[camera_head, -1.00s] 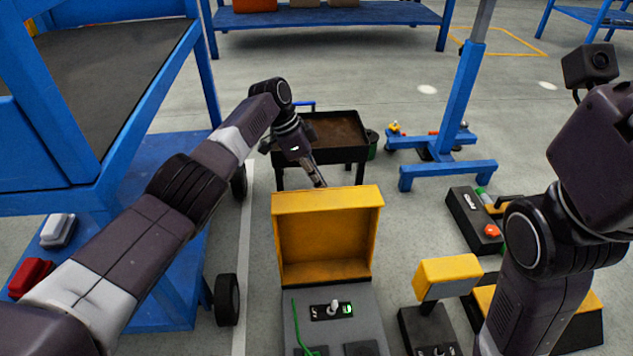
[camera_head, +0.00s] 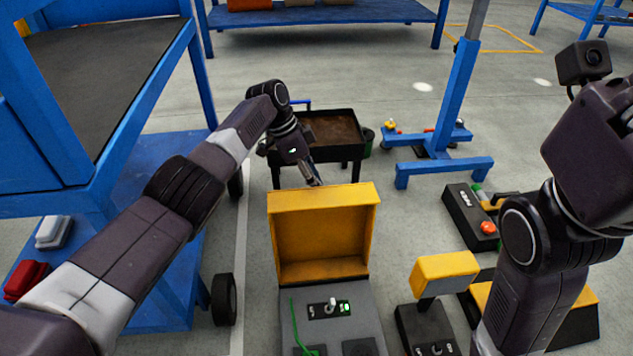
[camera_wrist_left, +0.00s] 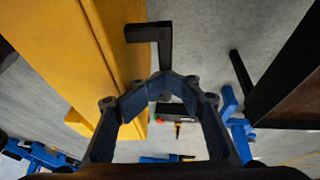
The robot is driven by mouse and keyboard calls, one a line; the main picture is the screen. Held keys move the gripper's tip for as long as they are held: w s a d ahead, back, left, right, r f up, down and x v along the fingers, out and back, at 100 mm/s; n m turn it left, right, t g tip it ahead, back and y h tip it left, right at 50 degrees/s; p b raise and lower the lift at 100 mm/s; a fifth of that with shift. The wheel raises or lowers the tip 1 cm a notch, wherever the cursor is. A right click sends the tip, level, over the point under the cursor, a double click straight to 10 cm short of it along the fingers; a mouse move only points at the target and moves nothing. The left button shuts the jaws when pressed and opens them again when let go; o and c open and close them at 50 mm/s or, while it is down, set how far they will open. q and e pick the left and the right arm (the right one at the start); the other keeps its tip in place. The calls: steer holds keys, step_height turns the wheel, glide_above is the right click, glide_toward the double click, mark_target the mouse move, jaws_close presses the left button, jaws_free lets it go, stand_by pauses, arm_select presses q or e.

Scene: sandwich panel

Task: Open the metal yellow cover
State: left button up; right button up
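The yellow metal cover (camera_head: 322,234) stands raised, its hollow inner side facing me, at the back of a grey panel box (camera_head: 371,300). My left gripper (camera_head: 318,184) is just behind the cover's top edge, partly hidden by it in the head view. In the left wrist view, the cover's yellow outer side (camera_wrist_left: 70,50) fills the upper left, with a black L-shaped handle (camera_wrist_left: 152,33) on it. My right gripper is out of view.
The panel carries a switch with a green light (camera_head: 345,308) and a green cable (camera_head: 296,325). A second box with a smaller yellow cover (camera_head: 445,272) stands to the right. A dark tray cart (camera_head: 335,130) is behind. A blue workbench (camera_head: 170,70) is at left.

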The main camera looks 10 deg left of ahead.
arm_select(q)
steer(key=shift+s+a+f, duration=0.1)
steer(key=shift+s+f, duration=0.15)
steer(key=shift+f, duration=0.25)
steer(key=shift+s+a+f, duration=0.1)
steer(key=shift+s+f, duration=0.15)
steer(key=shift+f, duration=0.2)
steer(key=shift+a+r, duration=0.2)
steer(key=shift+r, duration=0.25)
steer(key=d+v, duration=0.1)
steer(key=v, duration=1.1)
steer(key=shift+w+r, duration=0.35)
steer(key=shift+w, duration=0.1)
steer(key=shift+a, duration=0.1)
